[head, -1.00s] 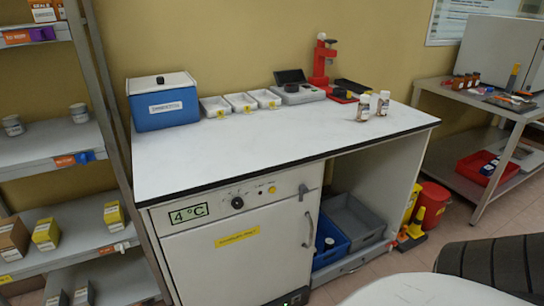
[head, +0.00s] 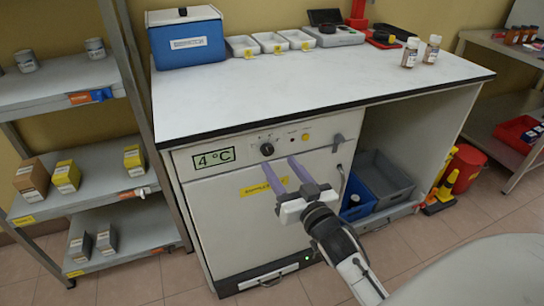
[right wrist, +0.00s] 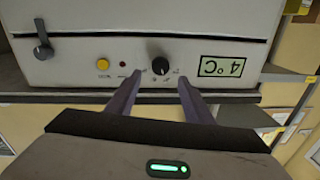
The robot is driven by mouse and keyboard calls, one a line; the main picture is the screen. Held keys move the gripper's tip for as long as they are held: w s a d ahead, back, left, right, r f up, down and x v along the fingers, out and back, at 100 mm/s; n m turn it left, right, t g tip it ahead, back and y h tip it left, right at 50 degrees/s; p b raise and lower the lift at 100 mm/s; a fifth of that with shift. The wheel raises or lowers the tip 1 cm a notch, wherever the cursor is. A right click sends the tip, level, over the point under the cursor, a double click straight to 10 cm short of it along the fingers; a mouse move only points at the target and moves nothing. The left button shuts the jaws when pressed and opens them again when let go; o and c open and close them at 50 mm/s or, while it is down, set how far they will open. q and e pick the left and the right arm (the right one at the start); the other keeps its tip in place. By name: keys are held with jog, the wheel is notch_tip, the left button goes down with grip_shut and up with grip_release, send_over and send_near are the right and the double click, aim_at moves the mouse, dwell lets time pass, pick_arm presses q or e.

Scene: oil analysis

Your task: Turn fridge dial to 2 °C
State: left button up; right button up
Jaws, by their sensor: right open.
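The fridge (head: 225,225) is a white unit under the bench, with a display (head: 213,158) that reads 4 °C. Its black dial (head: 267,149) is on the front panel, right of the display. My right gripper (head: 282,170) is open and empty in front of the fridge, its two purple fingers pointing up at the panel just below the dial. In the right wrist view the picture is upside down, and the dial (right wrist: 160,66) shows between and beyond the fingertips, apart from them. My left gripper is not in view.
A yellow button (head: 306,137) and a grey handle (head: 338,142) are on the panel right of the dial. The bench top (head: 300,85) overhangs the panel. Shelves (head: 60,90) stand close on the left; a blue crate (head: 357,200) is under the bench at right.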

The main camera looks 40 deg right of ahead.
aim_at(269, 151)
jog(key=w, duration=0.4)
jog(key=w+d, duration=0.1)
jog(key=w, duration=0.1)
jog(key=shift+w, duration=0.1)
jog(key=shift+c, duration=0.4)
jog(key=c, duration=1)
jog(key=shift+o, duration=0.2)
